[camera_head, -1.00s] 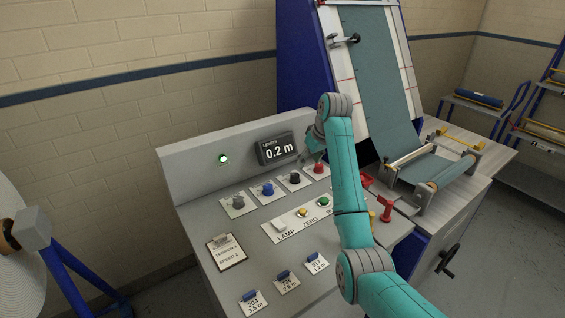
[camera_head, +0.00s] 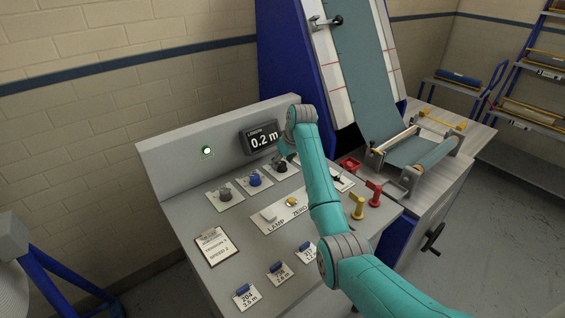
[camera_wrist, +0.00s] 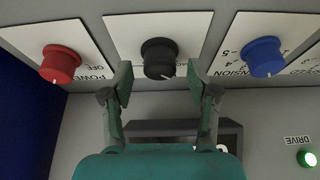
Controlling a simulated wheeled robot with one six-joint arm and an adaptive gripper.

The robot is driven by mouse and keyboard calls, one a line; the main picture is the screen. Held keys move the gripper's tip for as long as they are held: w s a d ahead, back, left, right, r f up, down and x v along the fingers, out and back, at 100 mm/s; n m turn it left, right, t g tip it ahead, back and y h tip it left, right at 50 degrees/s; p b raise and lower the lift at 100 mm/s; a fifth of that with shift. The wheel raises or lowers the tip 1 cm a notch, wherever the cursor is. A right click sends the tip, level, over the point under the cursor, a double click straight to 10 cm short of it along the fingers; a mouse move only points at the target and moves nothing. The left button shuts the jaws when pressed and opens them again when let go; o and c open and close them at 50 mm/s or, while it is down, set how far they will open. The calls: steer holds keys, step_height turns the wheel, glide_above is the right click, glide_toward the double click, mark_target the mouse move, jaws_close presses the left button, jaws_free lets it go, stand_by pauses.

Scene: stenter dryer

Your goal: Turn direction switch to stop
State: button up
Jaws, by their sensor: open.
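A black rotary knob (camera_wrist: 160,58) with a white pointer mark stands on a white plate in the wrist view. Its label is hidden, so I cannot read whether it is the direction switch. It also shows in the head view (camera_head: 281,168), right of the blue knob. My gripper (camera_wrist: 160,84) is open, with one fingertip on each side of the black knob's lower edge. I cannot tell whether they touch it. In the head view my gripper (camera_head: 289,157) is at the black knob, partly hidden by my arm.
A blue tension knob (camera_wrist: 262,57) and a red power knob (camera_wrist: 60,64) flank the black knob. A grey knob (camera_head: 225,194) is farther left. Yellow (camera_head: 357,206) and red (camera_head: 374,193) levers stand right of my arm.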

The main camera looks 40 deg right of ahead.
steer(key=shift+w+f, duration=0.1)
steer(key=shift+f, duration=0.2)
jaws_close()
steer(key=shift+m, duration=0.3)
steer(key=m+h, duration=0.1)
steer(key=m, duration=0.2)
steer(key=shift+a+m+h, duration=0.15)
steer(key=shift+m+h, duration=0.15)
steer(key=shift+m+g+h, duration=0.35)
steer(key=shift+m+h, duration=0.05)
steer(key=shift+m, duration=0.75)
steer(key=shift+m+g+h, duration=0.35)
steer(key=shift+m+h, duration=0.05)
steer(key=shift+m, duration=0.75)
